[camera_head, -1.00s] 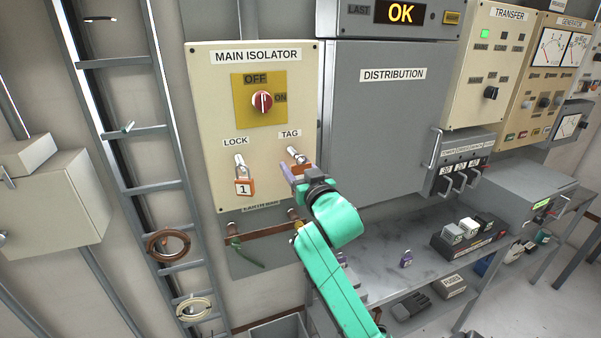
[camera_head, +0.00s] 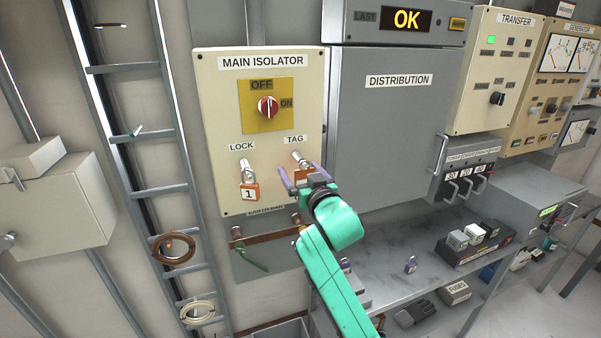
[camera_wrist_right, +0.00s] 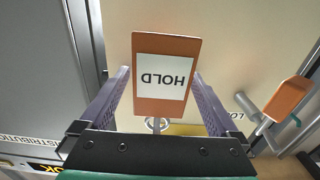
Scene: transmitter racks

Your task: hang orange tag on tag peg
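The orange tag (camera_head: 301,173) is upright just below the silver tag peg (camera_head: 298,157), under the TAG label on the main isolator panel (camera_head: 227,190). In the right wrist view the tag (camera_wrist_right: 167,47) shows its white HOLD label upside down, with the peg's metal end (camera_wrist_right: 158,124) close to the tag's edge. The tag appears to hang on the peg; the exact contact is hard to see. My right gripper (camera_head: 303,174) has its purple fingers on either side of the tag. In the right wrist view the fingers (camera_wrist_right: 162,73) stand apart, seemingly clear of its edges. My left gripper is out of view.
An orange padlock marked 1 (camera_head: 249,191) hangs at the LOCK peg, left of the tag. A red knob (camera_head: 268,107) sits above. The grey distribution cabinet (camera_head: 385,140) is to the right, with a bench (camera_head: 385,265) below. A ladder (camera_head: 160,135) stands left.

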